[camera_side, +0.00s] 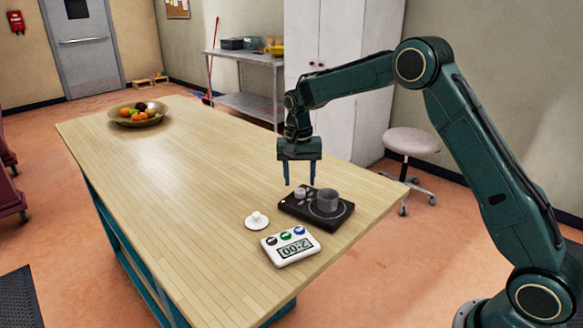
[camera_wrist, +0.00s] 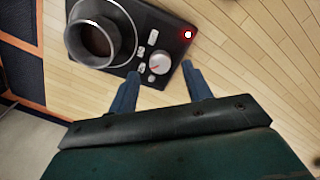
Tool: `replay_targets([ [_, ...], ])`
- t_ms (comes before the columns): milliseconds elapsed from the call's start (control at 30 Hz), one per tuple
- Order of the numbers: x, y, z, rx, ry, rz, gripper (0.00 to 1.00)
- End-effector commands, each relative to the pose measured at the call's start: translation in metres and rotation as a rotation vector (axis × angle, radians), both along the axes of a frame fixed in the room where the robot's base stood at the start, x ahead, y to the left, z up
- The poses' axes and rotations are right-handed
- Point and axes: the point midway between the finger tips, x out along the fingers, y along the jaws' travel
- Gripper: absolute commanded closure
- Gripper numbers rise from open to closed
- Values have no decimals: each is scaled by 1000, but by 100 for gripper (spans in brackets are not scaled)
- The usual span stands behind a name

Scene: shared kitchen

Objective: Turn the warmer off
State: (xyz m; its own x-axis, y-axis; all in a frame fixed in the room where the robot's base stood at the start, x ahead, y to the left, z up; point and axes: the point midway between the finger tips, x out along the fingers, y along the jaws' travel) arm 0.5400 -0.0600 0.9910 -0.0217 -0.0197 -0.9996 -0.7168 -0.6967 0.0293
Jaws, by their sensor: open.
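The warmer (camera_side: 293,210) is a flat black hotplate near the table's right end; it also shows in the wrist view (camera_wrist: 124,68). A red light (camera_wrist: 187,34) glows at the warmer's corner. My gripper (camera_side: 300,184) points down with its fingers apart and empty, above the knob end of the warmer. In the wrist view, the knob appears between and just beyond the fingertips (camera_wrist: 162,78).
A white timer (camera_side: 290,247) with coloured buttons and a white lid (camera_side: 257,220) with a small handle lie in front of the warmer. A fruit bowl (camera_side: 137,115) stands at the table's far end. The middle of the wooden table (camera_side: 190,170) is clear.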

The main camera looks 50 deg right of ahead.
Motion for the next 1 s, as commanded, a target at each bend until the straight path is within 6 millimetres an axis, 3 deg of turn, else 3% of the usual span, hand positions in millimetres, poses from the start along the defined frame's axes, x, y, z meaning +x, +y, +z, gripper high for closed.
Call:
replay_targets([
  [300, -1, -1, -29, 1, 1, 0, 51],
  [667, -1, 0, -32, 1, -1, 1, 51],
  [900, -1, 0, -31, 1, -1, 1, 95],
  [1000, -1, 0, -31, 1, -1, 2, 95],
])
